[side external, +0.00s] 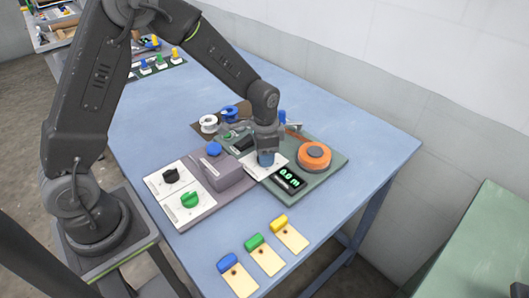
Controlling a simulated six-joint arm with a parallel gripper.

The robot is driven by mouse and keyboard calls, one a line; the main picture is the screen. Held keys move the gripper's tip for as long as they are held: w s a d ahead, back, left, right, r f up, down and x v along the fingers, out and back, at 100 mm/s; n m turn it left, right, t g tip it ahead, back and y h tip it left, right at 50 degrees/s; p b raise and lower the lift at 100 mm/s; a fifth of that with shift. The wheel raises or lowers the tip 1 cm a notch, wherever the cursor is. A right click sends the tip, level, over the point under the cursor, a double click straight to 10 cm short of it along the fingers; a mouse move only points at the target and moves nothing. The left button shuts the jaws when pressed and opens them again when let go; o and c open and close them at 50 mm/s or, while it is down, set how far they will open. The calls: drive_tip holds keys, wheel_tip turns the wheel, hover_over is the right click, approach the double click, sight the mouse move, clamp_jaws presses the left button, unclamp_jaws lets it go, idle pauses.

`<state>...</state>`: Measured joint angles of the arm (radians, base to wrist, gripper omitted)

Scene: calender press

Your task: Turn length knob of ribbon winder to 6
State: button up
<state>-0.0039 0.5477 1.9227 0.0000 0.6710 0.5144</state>
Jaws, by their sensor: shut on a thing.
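The ribbon winder has a dark green base (325,178) with an orange ribbon roll (313,155) on its right side. A small black display (289,178) at its front shows green characters that look like 0.0 m. A white plate (257,171) beside the display carries a blue knob (266,160). My gripper (266,153) points down over the plate and is shut on the blue knob. The gripper covers most of the knob and its markings, so its setting cannot be read.
Left of the winder stands a grey machine (217,170) with a blue knob on top, and a white panel with a black knob (171,175) and a green knob (190,199). White and blue spools stand behind. Blue, green and yellow-topped cards lie at the table's front.

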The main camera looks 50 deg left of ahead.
idle(0.4)
drive_tip(key=o, duration=0.9)
drive_tip(key=shift+o, duration=0.2)
wheel_tip(320, 180, up, 14)
